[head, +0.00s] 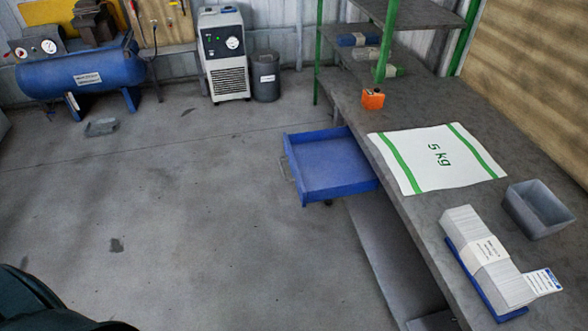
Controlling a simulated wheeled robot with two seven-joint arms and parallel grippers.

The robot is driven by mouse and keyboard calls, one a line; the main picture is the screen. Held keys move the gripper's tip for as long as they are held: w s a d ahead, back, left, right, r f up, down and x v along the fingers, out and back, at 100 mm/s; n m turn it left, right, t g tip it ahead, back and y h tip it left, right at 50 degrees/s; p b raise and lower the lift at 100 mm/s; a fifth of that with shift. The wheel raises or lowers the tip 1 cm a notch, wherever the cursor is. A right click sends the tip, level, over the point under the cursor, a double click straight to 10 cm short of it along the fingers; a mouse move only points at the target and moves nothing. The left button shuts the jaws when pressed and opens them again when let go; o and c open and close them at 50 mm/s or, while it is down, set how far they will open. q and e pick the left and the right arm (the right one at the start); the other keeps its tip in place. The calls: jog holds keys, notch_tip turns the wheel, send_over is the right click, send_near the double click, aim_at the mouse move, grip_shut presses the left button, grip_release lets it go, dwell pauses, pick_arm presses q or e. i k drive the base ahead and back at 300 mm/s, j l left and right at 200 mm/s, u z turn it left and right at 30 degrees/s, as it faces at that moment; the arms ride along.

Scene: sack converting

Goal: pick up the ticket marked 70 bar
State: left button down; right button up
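No ticket can be read as 70 bar from here. A small white card with a blue top strip (543,281) lies at the near right end of the bench, against a banded white stack; its print is too small to read. A small pale label or card (73,103) shows under the blue compressor at the far left, also unreadable. Neither of my grippers is in view.
A grey bench (405,103) runs along the right, holding a 5 kg sack (437,158), an orange block (373,99), a grey bin (537,208) and a banded stack (484,250). A blue drawer (329,164) juts out. A blue compressor (85,72) stands far left. Mid-floor is mostly clear.

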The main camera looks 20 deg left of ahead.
aim_at(543, 282)
jog(key=j+z, duration=0.1)
jog(key=z, duration=1.2)
